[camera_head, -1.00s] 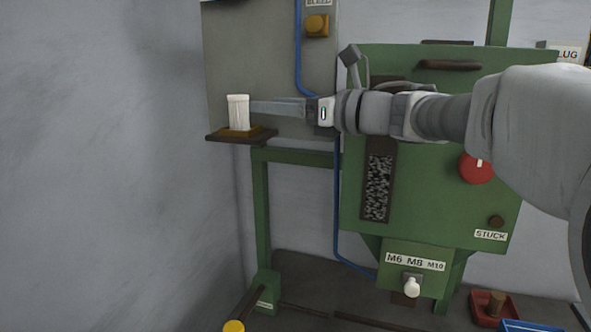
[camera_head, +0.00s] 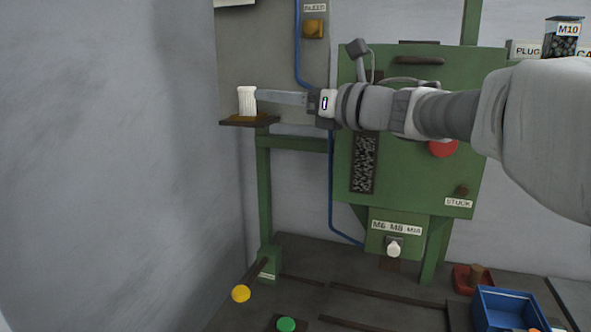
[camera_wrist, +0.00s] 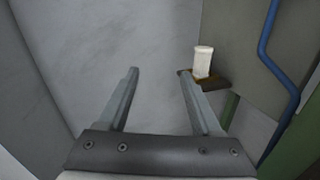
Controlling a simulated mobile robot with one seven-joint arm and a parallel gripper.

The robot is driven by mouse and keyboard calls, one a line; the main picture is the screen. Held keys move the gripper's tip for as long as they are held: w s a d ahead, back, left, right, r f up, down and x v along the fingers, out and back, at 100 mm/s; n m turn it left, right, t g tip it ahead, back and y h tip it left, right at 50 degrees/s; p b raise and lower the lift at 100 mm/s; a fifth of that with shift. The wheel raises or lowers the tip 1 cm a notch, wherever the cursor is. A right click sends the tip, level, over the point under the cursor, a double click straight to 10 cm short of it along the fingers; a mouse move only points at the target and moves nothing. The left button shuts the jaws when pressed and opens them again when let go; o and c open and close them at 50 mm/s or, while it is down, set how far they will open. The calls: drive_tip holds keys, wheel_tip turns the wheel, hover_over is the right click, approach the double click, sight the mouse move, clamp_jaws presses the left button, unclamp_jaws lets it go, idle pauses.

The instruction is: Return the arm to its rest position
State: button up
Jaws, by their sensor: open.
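My arm reaches in from the right across the front of the green machine in the head view. My gripper (camera_head: 283,97) points left, its fingers ending close to a white ribbed cylinder (camera_head: 247,101). In the wrist view my gripper (camera_wrist: 160,72) has its two fingers wide apart with nothing between them. The white cylinder (camera_wrist: 203,61) stands upright on a small brown shelf (camera_wrist: 212,83), beyond the right finger and outside the jaws. The shelf (camera_head: 238,122) is fixed to the grey panel.
The green machine (camera_head: 408,190) stands behind my arm, with a selector marked M6 M8 M10 (camera_head: 396,228). A blue bin (camera_head: 505,308) and a red tray (camera_head: 470,279) sit low at the right. A yellow knob (camera_head: 241,293) and a green button (camera_head: 286,324) are below. Free room lies left beside the wall.

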drive_tip(key=d+m+t+h, duration=0.7)
drive_tip(key=d+m+h, duration=0.3)
drive_tip(key=m, duration=0.8)
drive_tip(key=s+d+f+m+g+h, duration=0.2)
drive_tip(key=s+d+f+m+h, duration=0.45)
drive_tip(key=m, duration=0.55)
drive_tip(key=s+f+m+g+y, duration=0.1)
drive_tip(key=s+f+m+g, duration=0.9)
drive_tip(key=s+f+m, duration=0.5)
drive_tip(key=s+f, duration=0.5)
drive_tip(key=f, duration=0.2)
drive_tip(key=shift+s+m, duration=0.3)
drive_tip(key=shift+s, duration=0.05)
drive_tip(key=shift+y, duration=0.25)
